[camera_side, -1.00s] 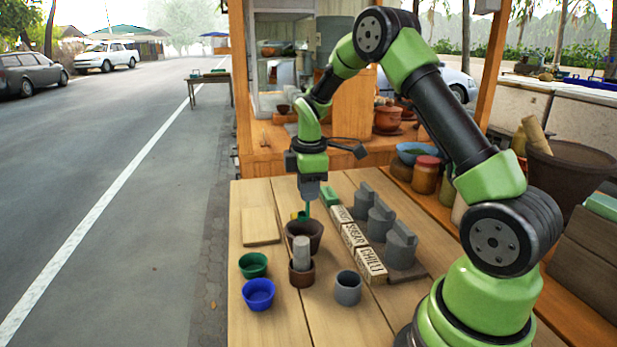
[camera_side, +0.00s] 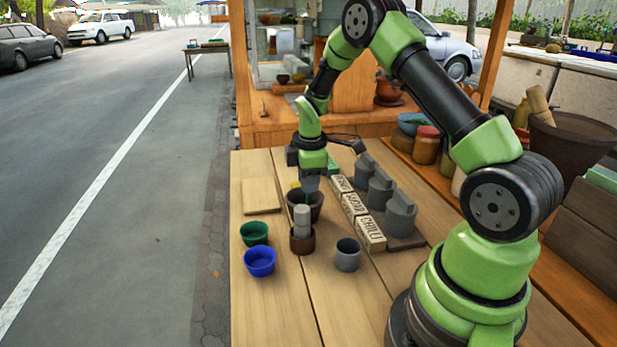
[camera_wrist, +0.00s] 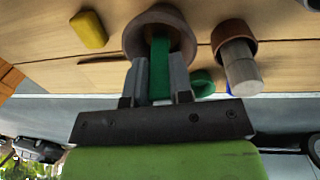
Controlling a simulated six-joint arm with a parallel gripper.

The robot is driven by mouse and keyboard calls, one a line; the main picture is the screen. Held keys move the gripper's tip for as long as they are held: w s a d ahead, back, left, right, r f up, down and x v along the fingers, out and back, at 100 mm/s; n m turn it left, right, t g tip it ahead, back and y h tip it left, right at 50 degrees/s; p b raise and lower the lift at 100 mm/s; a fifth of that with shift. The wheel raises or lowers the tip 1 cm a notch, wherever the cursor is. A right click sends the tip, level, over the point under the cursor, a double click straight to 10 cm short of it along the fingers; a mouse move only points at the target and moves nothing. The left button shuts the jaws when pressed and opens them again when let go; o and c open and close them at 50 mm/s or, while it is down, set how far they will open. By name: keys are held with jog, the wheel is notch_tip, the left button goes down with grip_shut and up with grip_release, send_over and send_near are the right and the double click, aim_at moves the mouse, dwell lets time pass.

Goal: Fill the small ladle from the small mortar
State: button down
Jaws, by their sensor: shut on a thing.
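My gripper (camera_side: 308,188) is shut on a green strip-like handle, apparently the small ladle's (camera_wrist: 160,75). It points down over the wider brown mortar (camera_side: 316,203). In the wrist view the handle runs between my fingers into the opening of this mortar (camera_wrist: 137,38). The ladle's bowl is hidden inside, so I cannot tell whether it holds anything. A narrower brown mortar (camera_side: 302,246) stands just in front in the side view, with a grey pestle (camera_side: 302,222) upright in it. Both also show in the wrist view, the narrower mortar (camera_wrist: 229,32) beside the wider one.
A green bowl (camera_side: 254,233), a blue bowl (camera_side: 259,261) and a grey cup (camera_side: 347,255) stand toward the front. Labelled blocks (camera_side: 355,208) and grey lidded containers (camera_side: 400,213) line the right. A wooden board (camera_side: 261,195) lies left. A yellow object (camera_wrist: 88,29) lies behind the wider mortar.

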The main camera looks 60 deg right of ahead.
jog(key=shift+f, duration=0.1)
dwell(0.3)
jog(key=shift+f, duration=0.3)
jog(key=shift+r, duration=0.1)
dwell(0.5)
jog(key=shift+r, duration=3.55)
